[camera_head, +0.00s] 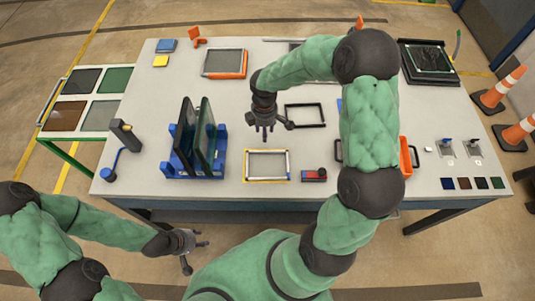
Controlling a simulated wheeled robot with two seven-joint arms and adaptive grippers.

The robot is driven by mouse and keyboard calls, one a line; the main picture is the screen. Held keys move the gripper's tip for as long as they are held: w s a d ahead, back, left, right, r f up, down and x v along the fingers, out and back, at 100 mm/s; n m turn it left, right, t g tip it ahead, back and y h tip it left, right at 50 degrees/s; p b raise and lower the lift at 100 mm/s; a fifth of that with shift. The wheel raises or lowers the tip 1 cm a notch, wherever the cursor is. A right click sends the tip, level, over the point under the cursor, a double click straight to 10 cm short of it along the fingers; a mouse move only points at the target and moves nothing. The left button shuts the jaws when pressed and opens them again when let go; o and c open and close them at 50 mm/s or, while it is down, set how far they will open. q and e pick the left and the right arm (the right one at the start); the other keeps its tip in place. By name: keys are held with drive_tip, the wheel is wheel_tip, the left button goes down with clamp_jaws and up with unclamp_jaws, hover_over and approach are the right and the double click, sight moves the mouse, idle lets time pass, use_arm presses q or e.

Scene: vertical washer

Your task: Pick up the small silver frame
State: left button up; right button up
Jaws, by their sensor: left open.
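The small silver frame (267,152) lies flat on the work table, near the middle of its front edge, within a yellow outline. My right gripper (268,136) hangs over the table just behind the silver frame, pointing down. It appears apart from the frame, and its fingers are too small to tell whether they are open. My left gripper (198,257) is open and empty in front of the table, away from the frame.
A blue rack (180,170) with upright dark panels stands left of the frame. A black frame (305,126) lies behind it, and a red-and-grey block (314,175) lies to its right. My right arm covers the table's centre right. Orange cones (500,88) stand off the right edge.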

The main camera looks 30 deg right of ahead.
drive_tip(key=b, duration=0.1)
hover_over(267, 150)
drive_tip(key=w, duration=0.1)
wheel_tip(267, 150, down, 6)
drive_tip(key=shift+a+r, duration=0.1)
drive_tip(key=shift+r, duration=0.15)
drive_tip(key=shift+s+f, duration=0.25)
drive_tip(key=shift+f, duration=0.2)
drive_tip(key=f, duration=0.1)
drive_tip(key=f+b, duration=0.1)
drive_tip(key=f, duration=0.2)
drive_tip(key=shift+s, duration=0.25)
clamp_jaws()
